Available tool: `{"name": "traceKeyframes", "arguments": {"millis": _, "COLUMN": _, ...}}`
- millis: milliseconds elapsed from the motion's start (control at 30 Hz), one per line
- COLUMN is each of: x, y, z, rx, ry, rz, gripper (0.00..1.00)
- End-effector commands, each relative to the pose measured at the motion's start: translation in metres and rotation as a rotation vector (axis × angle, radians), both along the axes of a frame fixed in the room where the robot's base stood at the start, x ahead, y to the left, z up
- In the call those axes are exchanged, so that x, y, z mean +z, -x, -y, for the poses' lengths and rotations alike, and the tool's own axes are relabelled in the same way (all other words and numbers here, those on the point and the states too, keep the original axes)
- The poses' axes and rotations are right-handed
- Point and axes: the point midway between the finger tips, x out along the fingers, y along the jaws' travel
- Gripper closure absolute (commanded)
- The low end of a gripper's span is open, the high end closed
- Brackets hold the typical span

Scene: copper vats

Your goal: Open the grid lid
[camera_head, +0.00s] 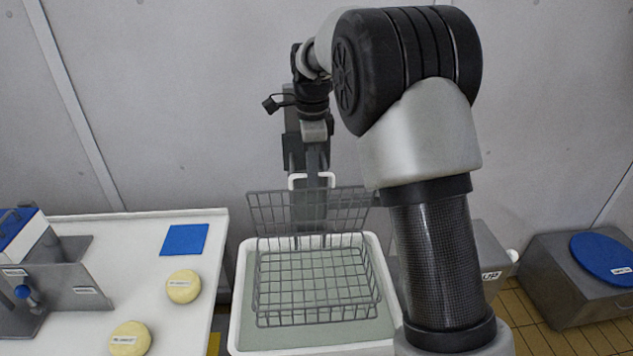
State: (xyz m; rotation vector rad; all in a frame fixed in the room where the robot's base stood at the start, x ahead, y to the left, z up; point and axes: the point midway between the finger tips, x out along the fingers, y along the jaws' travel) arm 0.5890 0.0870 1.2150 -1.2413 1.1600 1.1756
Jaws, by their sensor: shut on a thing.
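The grid lid (268,213) is a grey wire panel that stands tilted up along the back of the wire basket (317,318). The basket's open mesh interior shows in front of it. A white loop handle (293,180) rises at the lid's upper edge. My gripper (313,180) points down from above and is shut at the handle. My dark gripper body overlaps the middle of the lid, so the exact contact of the fingers is hidden.
The basket sits in a white-rimmed tub (240,320) of pale greenish liquid. At left, a white table (130,260) holds two yellow cheeses (184,286) (130,338) and a blue square (185,240). A grey bin with a round blue lid (603,262) stands at right. A wall is close behind.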

Motion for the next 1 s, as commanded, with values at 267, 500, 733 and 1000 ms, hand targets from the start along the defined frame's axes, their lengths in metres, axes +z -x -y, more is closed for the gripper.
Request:
{"name": "traceKeyframes", "arguments": {"millis": 267, "x": 0.001, "y": -0.045, "z": 0.001, "rx": 0.003, "ry": 0.004, "rz": -0.009, "gripper": 1.0}}
{"name": "traceKeyframes", "arguments": {"millis": 500, "x": 0.004, "y": -0.079, "z": 0.001, "rx": 0.002, "ry": 0.003, "rz": -0.01, "gripper": 1.0}}
{"name": "traceKeyframes", "arguments": {"millis": 733, "x": 0.005, "y": -0.097, "z": 0.0, "rx": 0.003, "ry": 0.002, "rz": -0.011, "gripper": 1.0}}
{"name": "traceKeyframes", "arguments": {"millis": 1000, "x": 0.004, "y": -0.103, "z": 0.0, "rx": 0.004, "ry": 0.001, "rz": -0.014, "gripper": 1.0}}
